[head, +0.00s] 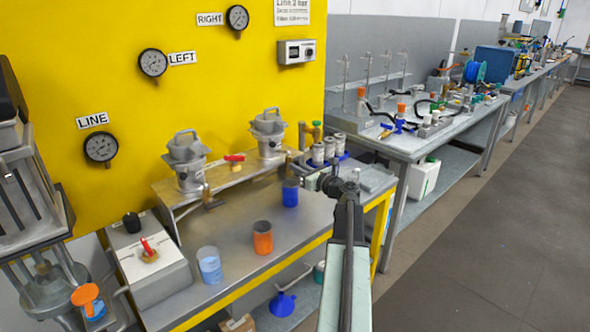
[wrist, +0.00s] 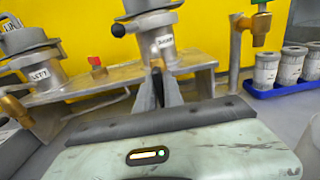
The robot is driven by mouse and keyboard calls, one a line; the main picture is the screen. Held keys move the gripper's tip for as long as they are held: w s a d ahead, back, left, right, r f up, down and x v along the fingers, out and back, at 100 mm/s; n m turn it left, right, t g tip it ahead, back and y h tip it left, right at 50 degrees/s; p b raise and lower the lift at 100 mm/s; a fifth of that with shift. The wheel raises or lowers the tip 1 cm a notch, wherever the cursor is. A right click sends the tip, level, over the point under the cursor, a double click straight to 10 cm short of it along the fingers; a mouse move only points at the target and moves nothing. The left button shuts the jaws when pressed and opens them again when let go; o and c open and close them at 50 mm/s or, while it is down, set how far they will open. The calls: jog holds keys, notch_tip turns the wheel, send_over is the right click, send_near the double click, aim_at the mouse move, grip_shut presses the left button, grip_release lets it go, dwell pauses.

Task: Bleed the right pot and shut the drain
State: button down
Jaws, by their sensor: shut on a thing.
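The right pot (head: 268,137) is a grey metal vessel with a handled lid on the bench shelf. In the wrist view the right pot (wrist: 163,45) carries a white label and a black side knob. My gripper (wrist: 158,78) is at its lower front, fingers closed together on a small dark upright part, which seems to be the right pot's drain handle (wrist: 157,82). The fingers hide most of it and the spout. My gripper also shows in the head view (head: 298,160). The left pot (head: 188,162) has a brass drain (head: 208,198) below its front.
A dark blue cup (head: 290,193), an orange cup (head: 263,238) and a light blue cup (head: 209,265) stand on the bench. A red handle (head: 234,158) lies between the pots. A green-topped tap (head: 317,131) and a blue tray of canisters (wrist: 283,86) are at right.

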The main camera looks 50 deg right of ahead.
jog(key=c, duration=1.5)
grip_release()
jog(key=shift+o, duration=0.2)
jog(key=s, duration=0.8)
jog(key=shift+a, duration=0.25)
